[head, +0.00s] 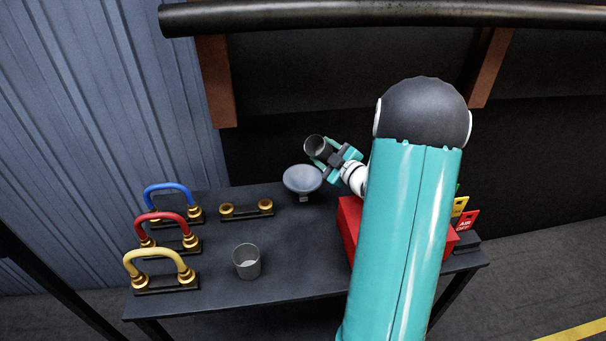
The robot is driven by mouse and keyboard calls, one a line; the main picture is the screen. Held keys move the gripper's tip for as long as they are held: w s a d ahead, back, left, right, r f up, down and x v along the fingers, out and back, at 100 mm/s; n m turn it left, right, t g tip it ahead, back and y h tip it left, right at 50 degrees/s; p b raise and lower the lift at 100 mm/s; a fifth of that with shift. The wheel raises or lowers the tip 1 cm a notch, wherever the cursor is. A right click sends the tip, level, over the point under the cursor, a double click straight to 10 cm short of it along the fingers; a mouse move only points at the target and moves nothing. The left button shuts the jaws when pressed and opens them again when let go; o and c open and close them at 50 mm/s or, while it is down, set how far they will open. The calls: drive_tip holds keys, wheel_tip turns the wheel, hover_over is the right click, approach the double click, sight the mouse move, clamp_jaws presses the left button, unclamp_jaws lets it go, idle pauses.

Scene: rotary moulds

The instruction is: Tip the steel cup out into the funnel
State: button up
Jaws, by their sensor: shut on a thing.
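My gripper (326,154) is shut on a dark grey steel cup (316,146) and holds it in the air at the back of the table. The cup is tilted, with its round mouth toward the camera and upper left. The grey funnel (302,179) stands on the table just below and slightly left of the cup, its wide bowl facing up. The cup appears above the funnel's back right rim, apart from it. The inside of the cup is dark, and I cannot tell what it holds.
A second grey cup (247,262) stands upright on the dark table (300,240). Blue (168,187), red (162,217) and yellow (160,256) looped hoses line the left side. A brass-fitted block (246,209) sits behind. A red box (350,226) is partly hidden by my arm.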

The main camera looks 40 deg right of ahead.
sight(331, 148)
drive_tip(key=shift+d+r+m, duration=0.25)
drive_tip(key=shift+r+m, duration=0.15)
drive_tip(key=shift+m, duration=0.2)
drive_tip(key=d+f+m, duration=0.1)
drive_tip(key=d+m+g+p, duration=0.1)
drive_tip(key=m, duration=0.1)
drive_tip(key=shift+w+d+f+y, duration=0.25)
drive_tip(key=shift+w+f+y, duration=0.1)
drive_tip(key=shift+w+y, duration=0.05)
drive_tip(key=shift+w+d+f+m+g+y, duration=0.1)
drive_tip(key=shift+d+f+m+g+y, duration=0.15)
drive_tip(key=shift+d+m, duration=0.4)
drive_tip(key=shift+w+d+f+m+g+y, duration=0.15)
drive_tip(key=shift+d+f+m, duration=0.1)
drive_tip(key=shift+m, duration=0.7)
